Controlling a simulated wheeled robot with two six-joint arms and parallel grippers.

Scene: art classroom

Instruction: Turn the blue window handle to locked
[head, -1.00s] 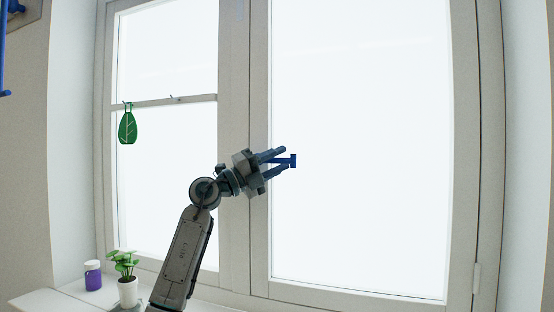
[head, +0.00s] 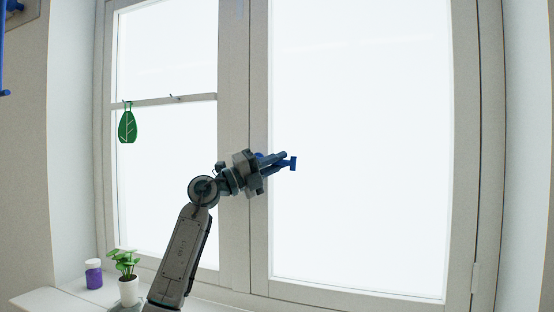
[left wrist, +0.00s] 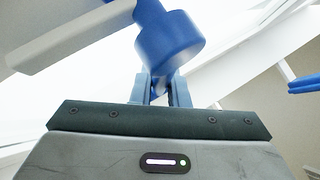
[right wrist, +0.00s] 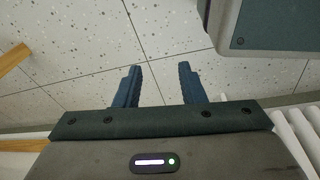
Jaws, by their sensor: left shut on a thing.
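In the left wrist view a thick blue round part of the handle (left wrist: 168,42) stands just beyond the closed fingers (left wrist: 160,88). The handle looks about level in the head view. My right gripper (right wrist: 158,80) is open and empty above the speckled floor, seen only in its own wrist view.
A potted plant (head: 127,288) and a purple jar with a white lid (head: 94,275) stand on the sill at lower left. The right pane (head: 370,150) is clear of objects.

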